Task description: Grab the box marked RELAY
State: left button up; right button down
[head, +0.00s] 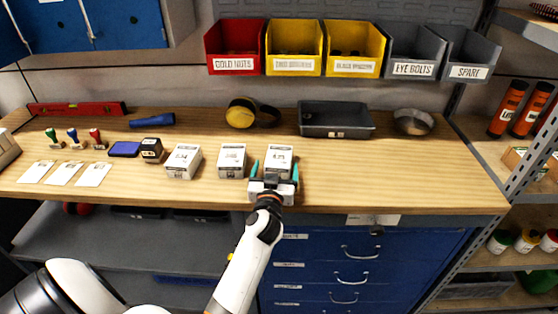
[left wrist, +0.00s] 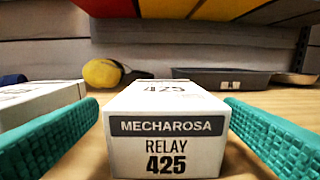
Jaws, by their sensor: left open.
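The box marked RELAY (left wrist: 166,145) is white with a dark MECHAROSA band and the number 425. In the head view this box (head: 279,157) stands on the wooden workbench (head: 400,180), the rightmost of three white boxes. My left gripper (head: 275,171) is open, with its teal fingers on either side of the RELAY box. In the left wrist view the fingers of my left gripper (left wrist: 163,140) flank the box, with a gap visible on each side. The middle white box (head: 232,160) and the left white box (head: 184,161) stand to its left. My right gripper is not in view.
A grey tray (head: 335,134), a metal bowl (head: 413,122) and yellow earmuffs (head: 241,113) lie behind the boxes. Stamps, an ink pad (head: 125,149) and white cards (head: 64,174) are at left. Coloured bins (head: 295,64) hang above.

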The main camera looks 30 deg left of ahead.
aim_at(278, 158)
pick_arm(q)
jog(key=w, duration=0.1)
jog(key=w+a, duration=0.1)
jog(key=w+r+p, duration=0.1)
jog(key=shift+w+a, duration=0.2)
jog(key=shift+w, duration=0.05)
jog(key=shift+w+a+f, duration=0.2)
jog(key=shift+w+a, duration=0.1)
jog(key=shift+w, duration=0.25)
jog(key=shift+r, duration=0.1)
jog(key=c, duration=1.2)
